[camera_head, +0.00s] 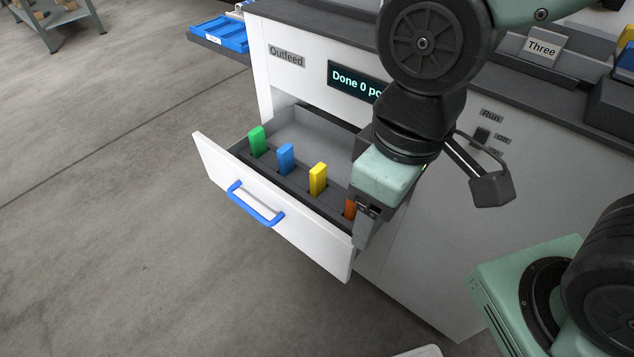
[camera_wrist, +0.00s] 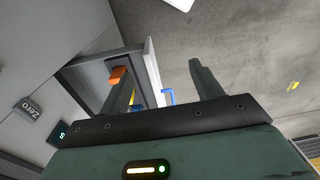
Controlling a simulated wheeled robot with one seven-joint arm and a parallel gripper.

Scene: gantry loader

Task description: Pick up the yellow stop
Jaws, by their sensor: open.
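The yellow stop (camera_head: 318,180) stands upright in a slot of the dark rack along the front of the open drawer (camera_head: 223,168). It is third from the left, between the blue stop (camera_head: 286,159) and the orange stop (camera_head: 349,208). My gripper (camera_head: 364,230) is open at the drawer's right end, right of the yellow stop, and partly hides the orange one. In the wrist view, my open gripper (camera_wrist: 158,75) has the orange stop (camera_wrist: 117,75) beside its left finger. A thin yellow sliver (camera_wrist: 133,98) shows past that finger, mostly hidden.
A green stop (camera_head: 257,141) stands at the rack's left end. The drawer front has a blue handle (camera_head: 255,205). Behind the rack, the drawer floor is bare. The white cabinet with a display (camera_head: 355,82) rises behind, and open floor lies left.

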